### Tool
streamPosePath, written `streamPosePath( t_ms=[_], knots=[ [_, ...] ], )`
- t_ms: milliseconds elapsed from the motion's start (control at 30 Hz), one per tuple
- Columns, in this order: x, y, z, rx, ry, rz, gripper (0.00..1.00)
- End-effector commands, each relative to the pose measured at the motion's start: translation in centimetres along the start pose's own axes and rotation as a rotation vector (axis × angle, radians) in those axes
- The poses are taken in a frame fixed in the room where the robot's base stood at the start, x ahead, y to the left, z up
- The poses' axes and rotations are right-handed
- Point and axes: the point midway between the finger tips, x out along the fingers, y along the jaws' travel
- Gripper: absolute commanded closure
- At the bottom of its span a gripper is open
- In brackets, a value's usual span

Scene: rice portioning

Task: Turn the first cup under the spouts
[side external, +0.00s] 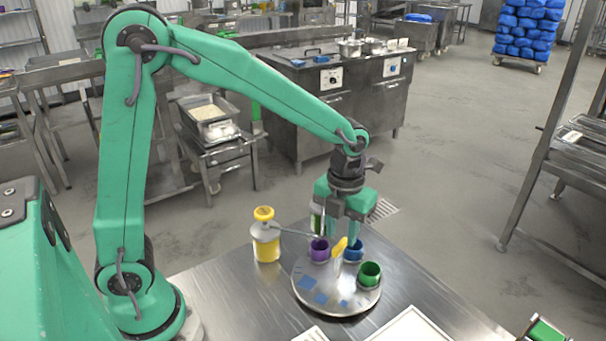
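A round grey turntable (313,283) lies on the steel table. A purple cup (319,250) stands at its back left, a blue cup (353,250) at its back and a green cup (369,275) at its right. A yellow upright piece (339,248) rises near the middle. A yellow pump dispenser (266,240) stands left of the turntable, its thin spout reaching right toward the purple cup. A green container (316,222) behind is partly hidden by my gripper. My gripper (345,232) points down over the turntable, just above the yellow piece. Whether its fingers touch the yellow piece is unclear.
Blue square patches (321,298) mark the turntable's front left. A white-edged tray (411,327) and a small white card (311,334) lie at the table's front. A green item (545,331) is at the lower right. A steel rack stands at the right.

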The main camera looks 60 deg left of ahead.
Motion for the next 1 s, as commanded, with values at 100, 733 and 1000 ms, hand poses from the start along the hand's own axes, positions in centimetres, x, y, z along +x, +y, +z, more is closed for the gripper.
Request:
streamPosePath(
  t_ms=[100, 733, 1000],
  knots=[
    [-1.7, 0.0, 0.1, 0.0, -0.003, -0.002, 0.66],
    [-5.4, 0.0, 0.0, 0.001, 0.0, 0.0, 0.66],
    [-5.6, 0.2, -0.1, -0.035, -0.006, -0.004, 0.66]
  ],
)
